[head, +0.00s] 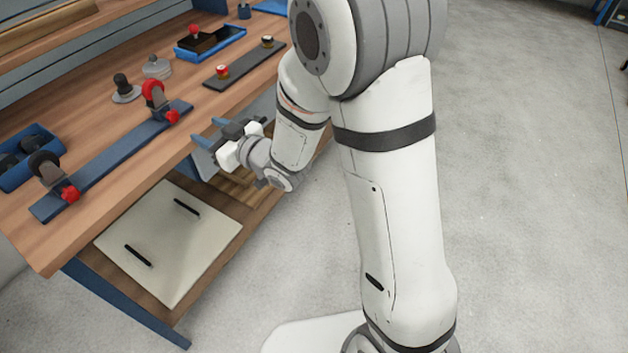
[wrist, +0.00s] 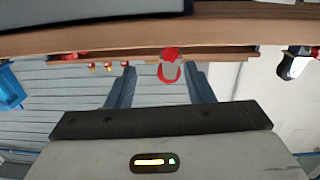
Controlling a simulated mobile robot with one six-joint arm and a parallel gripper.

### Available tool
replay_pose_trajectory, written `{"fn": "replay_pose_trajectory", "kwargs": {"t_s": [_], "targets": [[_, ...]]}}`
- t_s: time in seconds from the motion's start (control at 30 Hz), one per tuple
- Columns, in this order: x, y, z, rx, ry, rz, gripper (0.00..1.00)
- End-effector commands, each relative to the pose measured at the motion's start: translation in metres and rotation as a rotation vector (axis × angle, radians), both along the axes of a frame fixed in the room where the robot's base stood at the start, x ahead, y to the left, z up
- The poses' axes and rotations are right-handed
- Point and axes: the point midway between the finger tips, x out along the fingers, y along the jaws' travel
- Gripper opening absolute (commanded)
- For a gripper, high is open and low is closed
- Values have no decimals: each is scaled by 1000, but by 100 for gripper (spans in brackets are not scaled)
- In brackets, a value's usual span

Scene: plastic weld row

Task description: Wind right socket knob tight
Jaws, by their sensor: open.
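A long blue plate (head: 112,162) lies along the bench's front edge with a socket fixture at each end. The right socket's red knob (head: 172,116) faces the front edge, below a red wheel (head: 153,88). The left socket's red knob (head: 71,193) sits below a black wheel (head: 43,160). My gripper (head: 203,131) is open and empty, just off the bench edge, its fingers pointing at the right socket. In the wrist view, a red knob (wrist: 170,53) shows beyond and between the open fingers (wrist: 160,68), apart from them, with a red ring (wrist: 168,73) against it.
A blue tray (head: 25,170) with dark wheels is at the bench's left. A pale panel (head: 165,245) lies on the lower shelf.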

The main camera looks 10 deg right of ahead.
Motion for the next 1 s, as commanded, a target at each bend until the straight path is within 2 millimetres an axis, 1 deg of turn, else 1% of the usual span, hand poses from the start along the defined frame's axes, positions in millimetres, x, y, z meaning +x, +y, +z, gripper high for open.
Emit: {"fn": "replay_pose_trajectory", "kwargs": {"t_s": [0.03,0.3,0.5,0.77,1.0], "targets": [[4,-8,-11,-26,15,-29,48],[16,-51,-42,-159,124,-170,48],[18,-84,-64,-245,215,-268,48],[10,-128,-92,-338,347,-385,48],[-8,-165,-116,-410,480,-478,48]]}}
